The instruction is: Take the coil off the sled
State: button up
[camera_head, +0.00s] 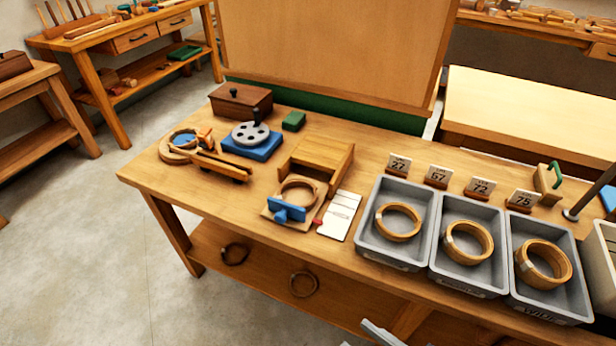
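A pale wooden coil (299,189) sits on a small flat wooden sled-like base (300,220) near the middle of the bench. A blue clamp-like block (287,211) stands at the coil's front and hides part of it. A wooden housing (319,159) stands right behind the base. My gripper (379,334) shows only as a grey tip at the bottom edge, in front of the bench and well apart from the coil. Its fingers are mostly out of frame, so I cannot tell whether it is open.
Grey trays (392,262) at right hold coils, with number cards (437,176) behind. A white card (340,215) lies right of the base. At left are a blue stand with a grey disc (251,133) and a wooden jig (220,163). Bare bench (165,185) shows at front left.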

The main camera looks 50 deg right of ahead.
jog(key=w+d+m+h+p, duration=0.1)
jog(key=w+d+m, duration=0.1)
jog(key=w+d, duration=0.3)
jog(key=w+d+f+m+g+h+p, duration=0.1)
jog(key=w+d, duration=0.4)
jog(key=w, duration=0.7)
jog(key=w+d+f+m+g+h+p, duration=0.1)
jog(key=w+d+m+h+p, duration=0.1)
jog(key=w+d, duration=0.3)
jog(key=shift+w+d+f+m+p, duration=0.1)
jog(key=shift+w+d+m+p, duration=0.1)
jog(key=shift+w, duration=0.65)
jog(key=shift+w+d+f+m+p, duration=0.1)
jog(key=shift+w+p, duration=0.05)
jog(key=shift+w, duration=0.7)
jog(key=w+d+r+m+g+h+p, duration=0.1)
jog(key=w+d+r+m+g+p, duration=0.4)
jog(key=w+d, duration=0.55)
jog(key=s+a+m+g+y, duration=0.1)
jog(key=a+m+g+y, duration=0.1)
jog(key=m, duration=0.1)
jog(key=s+a+m+g+y, duration=0.1)
jog(key=a+m+g, duration=0.1)
jog(key=m+g, duration=0.1)
jog(key=s+a+f+m+g+y+b, duration=0.1)
jog(key=a+m+g+y, duration=0.1)
jog(key=m, duration=0.1)
jog(key=shift+s+m+g+y, duration=0.25)
jog(key=shift+m+g+y, duration=0.05)
